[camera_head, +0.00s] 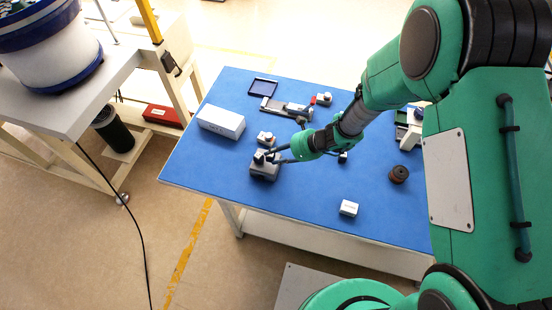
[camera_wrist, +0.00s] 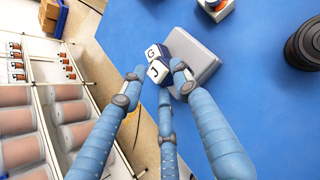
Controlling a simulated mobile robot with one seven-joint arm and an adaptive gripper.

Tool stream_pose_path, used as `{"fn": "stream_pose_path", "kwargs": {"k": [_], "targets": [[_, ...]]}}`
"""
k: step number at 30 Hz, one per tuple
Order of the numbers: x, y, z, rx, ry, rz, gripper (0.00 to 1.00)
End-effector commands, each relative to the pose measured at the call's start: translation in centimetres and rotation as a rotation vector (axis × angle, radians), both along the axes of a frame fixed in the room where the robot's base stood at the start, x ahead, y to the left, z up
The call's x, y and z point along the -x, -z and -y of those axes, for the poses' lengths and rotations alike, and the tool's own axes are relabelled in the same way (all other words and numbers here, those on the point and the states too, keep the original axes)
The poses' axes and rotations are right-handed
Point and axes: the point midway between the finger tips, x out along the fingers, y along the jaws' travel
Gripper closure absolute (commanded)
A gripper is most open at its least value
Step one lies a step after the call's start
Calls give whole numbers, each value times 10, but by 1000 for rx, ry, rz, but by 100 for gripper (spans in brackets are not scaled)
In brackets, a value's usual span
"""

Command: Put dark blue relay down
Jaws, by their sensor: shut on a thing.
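The dark blue relay (camera_wrist: 158,72) has white faces; the letters J and G show in the wrist view. I cannot tell whether both letters are on one piece. My gripper (camera_wrist: 157,78) has its three fingers closed around the J part. A grey block (camera_wrist: 196,56) lies on the blue table just beside and under the relay; whether they touch is unclear. In the head view my gripper (camera_head: 268,156) is at the grey block (camera_head: 265,172), near the table's front left. The relay is small and partly hidden by the fingers there.
A small grey piece (camera_head: 266,138) stands just behind the block. The table's front middle is mostly clear.

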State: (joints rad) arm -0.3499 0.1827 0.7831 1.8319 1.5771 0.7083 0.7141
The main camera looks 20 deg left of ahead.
Motion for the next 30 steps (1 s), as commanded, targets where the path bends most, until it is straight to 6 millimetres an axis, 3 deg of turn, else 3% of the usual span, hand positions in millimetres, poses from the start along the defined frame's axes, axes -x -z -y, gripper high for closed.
{"fn": "stream_pose_path", "kwargs": {"k": [9,22,23,24,26,30], "targets": [[1,31,0,1,1,-3,100],[0,35,0,0,1,-1,100],[0,34,0,0,1,-1,66],[0,34,0,0,1,-1,58],[0,34,0,0,1,-1,50],[0,33,0,0,1,-1,50]]}}
